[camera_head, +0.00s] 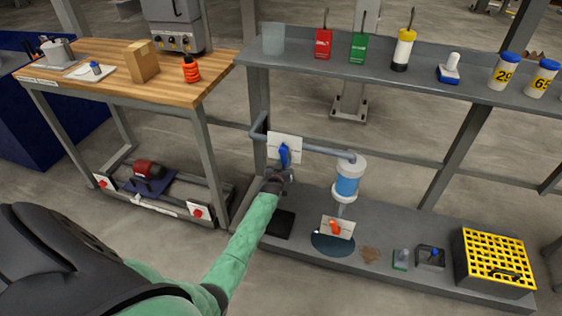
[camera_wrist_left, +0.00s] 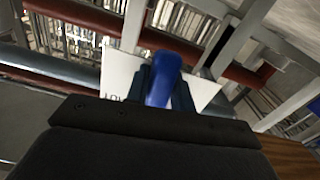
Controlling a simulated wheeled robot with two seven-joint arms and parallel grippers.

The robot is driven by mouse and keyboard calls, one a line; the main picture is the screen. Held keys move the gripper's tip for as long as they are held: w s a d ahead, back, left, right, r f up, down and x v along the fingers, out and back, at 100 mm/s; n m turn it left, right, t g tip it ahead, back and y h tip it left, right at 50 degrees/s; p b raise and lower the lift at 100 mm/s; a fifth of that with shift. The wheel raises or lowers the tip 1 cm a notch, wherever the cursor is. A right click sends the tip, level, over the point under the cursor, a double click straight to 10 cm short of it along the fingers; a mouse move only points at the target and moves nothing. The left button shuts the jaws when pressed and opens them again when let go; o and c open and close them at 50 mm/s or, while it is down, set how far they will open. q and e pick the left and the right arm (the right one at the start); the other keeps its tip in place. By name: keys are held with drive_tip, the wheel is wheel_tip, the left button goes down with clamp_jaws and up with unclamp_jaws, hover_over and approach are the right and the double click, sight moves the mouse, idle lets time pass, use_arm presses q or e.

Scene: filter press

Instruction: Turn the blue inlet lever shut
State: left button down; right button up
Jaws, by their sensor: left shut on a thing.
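The blue inlet lever (camera_head: 284,153) is in front of a white plate (camera_head: 291,146) on the grey pipe, left of the clear filter housing with blue liquid (camera_head: 347,180). In the head view my left arm reaches up to it, with the left gripper (camera_head: 283,171) at the lever. In the left wrist view the blue lever (camera_wrist_left: 162,82) stands between the two dark fingers, which are shut on it. The white plate (camera_wrist_left: 118,72) is behind, with part of its lettering hidden. The fingers hide part of the lever. My right gripper is not in view.
An orange-red lever (camera_head: 335,228) sits below the housing, above a dark round patch (camera_head: 333,243). A yellow-topped crate (camera_head: 496,258) stands on the lower shelf at right. The upper shelf (camera_head: 430,77) holds bottles. A wooden bench (camera_head: 115,82) stands at left.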

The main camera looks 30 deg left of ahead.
use_arm(q)
drive_tip(key=n, duration=0.1)
drive_tip(key=d+n, duration=0.1)
drive_tip(key=shift+w+d+r+n, duration=0.15)
drive_tip(key=shift+d+n, duration=0.1)
drive_tip(key=shift+n, duration=0.15)
drive_tip(key=shift+w+d+r+n, duration=0.1)
drive_tip(key=shift+d+r+n, duration=0.2)
drive_tip(key=shift+n, duration=0.5)
drive_tip(key=shift+w+d+r+n, duration=0.15)
drive_tip(key=shift+d+n, duration=0.2)
drive_tip(key=shift+n, duration=0.45)
drive_tip(key=shift+d+r+n, duration=0.25)
drive_tip(key=shift+d+n, duration=0.1)
drive_tip(key=shift+n, duration=0.45)
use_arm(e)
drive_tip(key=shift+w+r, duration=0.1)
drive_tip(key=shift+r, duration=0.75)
use_arm(q)
drive_tip(key=c, duration=1.2)
unclamp_jaws()
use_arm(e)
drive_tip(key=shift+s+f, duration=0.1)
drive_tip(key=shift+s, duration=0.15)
